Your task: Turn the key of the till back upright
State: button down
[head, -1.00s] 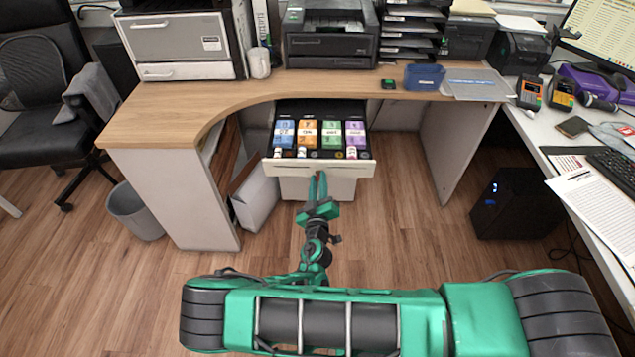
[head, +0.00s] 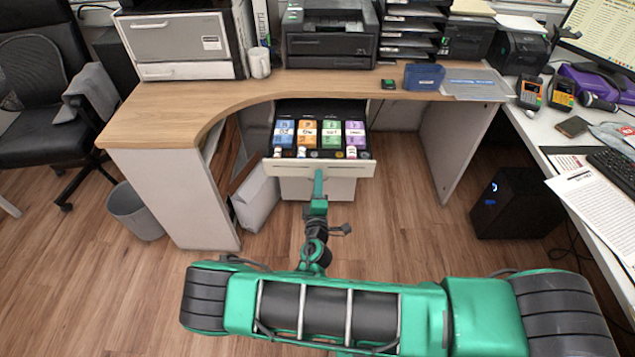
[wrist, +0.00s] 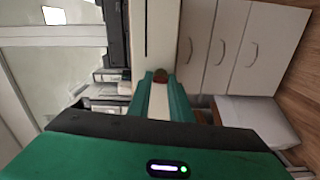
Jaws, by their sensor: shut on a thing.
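The till (head: 285,167) is an open drawer under the wooden counter, with a pale front and a black inside. Bundles of blue, orange, green and purple notes lie in its compartments, with coins in front. My gripper (head: 319,174) is at the middle of the till front, its fingers nearly one behind the other in the head view. In the wrist view my gripper (wrist: 160,78) is shut on a small brown-red piece, seemingly the key (wrist: 160,73), at the pale front. Most of the key is hidden by the fingers, and its angle cannot be told.
The counter's left panel (head: 175,195) and a grey bin (head: 134,212) stand to the left. A black computer tower (head: 518,204) is on the floor to the right. The wood floor around my arm is clear.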

jog(key=shift+f+n, duration=0.2)
jog(key=shift+n, duration=0.4)
jog(key=c, duration=1.6)
grip_release()
jog(key=shift+r, duration=0.1)
